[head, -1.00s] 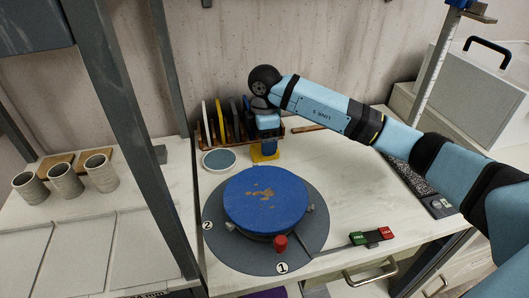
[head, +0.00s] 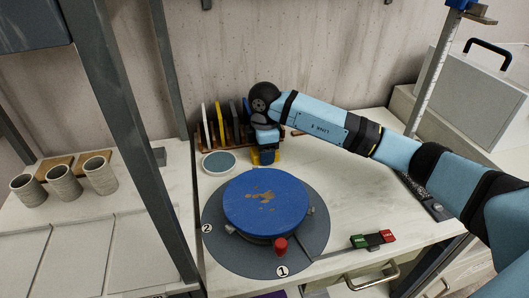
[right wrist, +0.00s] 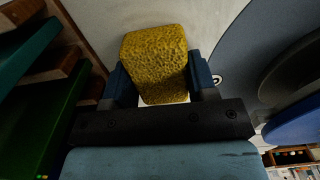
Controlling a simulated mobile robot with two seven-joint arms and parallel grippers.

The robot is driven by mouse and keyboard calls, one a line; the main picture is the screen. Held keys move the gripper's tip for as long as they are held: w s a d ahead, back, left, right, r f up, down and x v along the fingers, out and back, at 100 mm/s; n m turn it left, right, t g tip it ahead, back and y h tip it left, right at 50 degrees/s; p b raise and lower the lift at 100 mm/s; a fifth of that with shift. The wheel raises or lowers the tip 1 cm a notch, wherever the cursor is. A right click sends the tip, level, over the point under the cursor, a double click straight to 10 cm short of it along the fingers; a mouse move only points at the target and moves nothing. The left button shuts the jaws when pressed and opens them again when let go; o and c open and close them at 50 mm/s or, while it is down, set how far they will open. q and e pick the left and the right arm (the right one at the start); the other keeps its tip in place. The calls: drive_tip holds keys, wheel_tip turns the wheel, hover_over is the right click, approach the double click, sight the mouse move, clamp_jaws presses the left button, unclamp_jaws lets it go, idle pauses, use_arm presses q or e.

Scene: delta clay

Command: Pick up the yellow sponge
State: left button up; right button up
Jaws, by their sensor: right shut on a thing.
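The yellow sponge (right wrist: 155,62) fills the middle of the right wrist view, with a finger of my right gripper (right wrist: 158,82) on each side of it. The gripper is shut on the sponge. In the head view the right gripper (head: 267,158) points down at the back of the table, and only yellow edges of the sponge (head: 280,157) show around it. The gripper hides most of it there, and I cannot tell whether it still touches the table. My left gripper does not show.
A rack (head: 203,136) of coloured slabs stands just left of the gripper. A round dish (head: 219,162) lies in front of the rack. A blue disc (head: 265,202) on a grey turntable (head: 310,245) is nearer. Several cups stand at the left. The table to the right is mostly clear.

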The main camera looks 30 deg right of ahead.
wheel_tip(320, 180, up, 20)
drive_tip(key=p, duration=0.2)
drive_tip(key=shift+p, duration=0.3)
drive_tip(key=shift+o, duration=0.3)
